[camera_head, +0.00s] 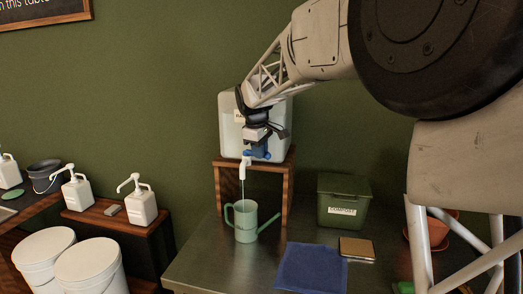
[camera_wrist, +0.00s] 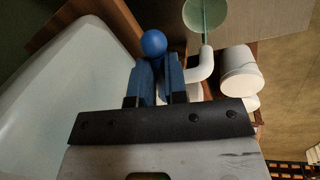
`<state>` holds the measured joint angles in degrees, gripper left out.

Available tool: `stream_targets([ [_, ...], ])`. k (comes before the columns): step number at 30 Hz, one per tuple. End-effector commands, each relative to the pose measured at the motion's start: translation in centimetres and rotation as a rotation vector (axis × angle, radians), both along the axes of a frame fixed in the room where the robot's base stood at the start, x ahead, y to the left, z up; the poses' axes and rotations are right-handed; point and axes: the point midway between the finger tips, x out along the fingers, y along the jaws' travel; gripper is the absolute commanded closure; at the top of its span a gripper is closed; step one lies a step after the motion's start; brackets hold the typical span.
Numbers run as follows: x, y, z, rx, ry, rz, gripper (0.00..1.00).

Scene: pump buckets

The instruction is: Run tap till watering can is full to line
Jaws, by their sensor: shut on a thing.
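A pale green watering can (camera_head: 246,222) stands upright on the metal table under a white tap (camera_head: 242,168). A thin stream runs from the tap into the can. The water level and fill line cannot be made out. The tap is on a white water container (camera_head: 230,125) on a wooden stand. My gripper (camera_head: 260,152) is at the tap; in the wrist view its blue fingers (camera_wrist: 158,72) are shut on the tap's handle, with a blue ball knob (camera_wrist: 153,43) just beyond them. The white spout (camera_wrist: 203,65) and can (camera_wrist: 204,14) show beside it.
A dark blue cloth (camera_head: 311,267), a green lidded compost bin (camera_head: 343,201) and a tan flat item (camera_head: 357,248) lie right of the can. White pump bottles (camera_head: 140,203) and white buckets (camera_head: 90,266) stand left, off this table.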

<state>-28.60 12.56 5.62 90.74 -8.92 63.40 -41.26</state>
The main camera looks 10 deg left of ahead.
Motion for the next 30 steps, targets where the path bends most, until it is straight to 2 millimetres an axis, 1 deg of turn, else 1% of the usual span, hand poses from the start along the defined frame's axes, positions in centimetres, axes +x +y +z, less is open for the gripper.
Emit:
stream_targets([
  [6, -0.8, 0.4, 0.1, 0.0, 0.0, -0.151, 1.0],
  [12, -1.2, 0.7, 0.0, -0.001, 0.0, -0.247, 1.0],
  [18, -1.4, 0.8, 0.0, 0.0, -0.001, -0.288, 1.0],
  [28, -1.4, 0.8, 0.1, 0.0, -0.001, -0.29, 1.0],
  [29, -1.4, 0.8, 0.1, 0.0, -0.001, -0.29, 0.85],
  [30, -1.4, 0.8, 0.1, 0.0, -0.001, -0.29, 0.79],
])
